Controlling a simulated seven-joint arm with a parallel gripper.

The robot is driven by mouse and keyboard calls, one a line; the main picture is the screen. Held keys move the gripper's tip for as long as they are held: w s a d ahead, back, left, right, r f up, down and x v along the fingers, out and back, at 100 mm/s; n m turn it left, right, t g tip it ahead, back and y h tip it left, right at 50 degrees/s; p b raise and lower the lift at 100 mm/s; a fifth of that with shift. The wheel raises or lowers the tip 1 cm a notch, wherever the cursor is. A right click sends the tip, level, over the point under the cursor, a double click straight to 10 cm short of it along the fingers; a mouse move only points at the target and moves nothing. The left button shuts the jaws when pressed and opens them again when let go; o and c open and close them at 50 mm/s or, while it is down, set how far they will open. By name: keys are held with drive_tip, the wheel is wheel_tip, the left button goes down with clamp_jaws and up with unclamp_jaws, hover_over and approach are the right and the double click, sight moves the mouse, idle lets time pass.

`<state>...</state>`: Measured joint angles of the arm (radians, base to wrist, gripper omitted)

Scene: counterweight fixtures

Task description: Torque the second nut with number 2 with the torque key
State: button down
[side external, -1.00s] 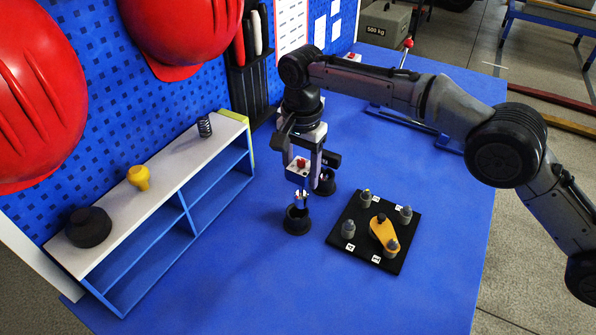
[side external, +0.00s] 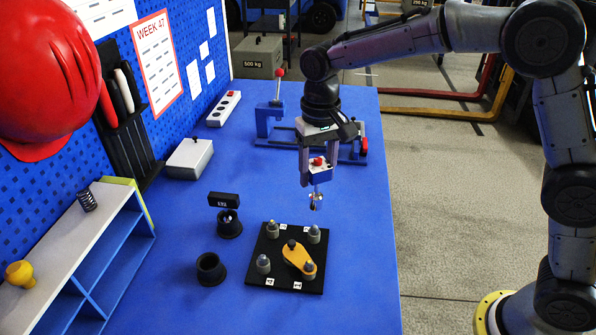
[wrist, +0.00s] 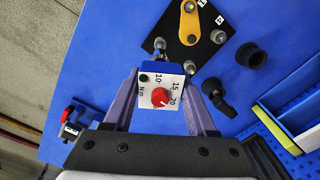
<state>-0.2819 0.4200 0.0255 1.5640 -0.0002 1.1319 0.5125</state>
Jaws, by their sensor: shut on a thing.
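My gripper (side external: 318,165) is shut on the torque key (side external: 319,174), a white and blue block with a red dial. It holds the key upright in the air, socket end down, behind and slightly right of the black plate (side external: 282,274). In the wrist view the dial (wrist: 160,98) sits between my fingers. The plate carries grey nuts at its corners: back left (side external: 273,230), back right (side external: 314,235), front left (side external: 263,265) and front right (side external: 309,271). A yellow arm (side external: 294,255) reaches the front right one.
An empty black cup (side external: 211,269) stands left of the plate. Another black cup (side external: 229,224) holds a tool with a black block (side external: 223,200). A blue fixture (side external: 270,120) with a red-knobbed lever stands behind. A white box (side external: 190,157) and shelf (side external: 45,245) are left.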

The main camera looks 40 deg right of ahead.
sight(316, 194)
drive_tip(key=shift+f, duration=2.45)
drive_tip(key=shift+f, duration=1.6)
drive_tip(key=m, duration=0.6)
drive_tip(key=shift+m, duration=0.4)
drive_tip(key=m, duration=0.5)
drive_tip(key=shift+m, duration=0.3)
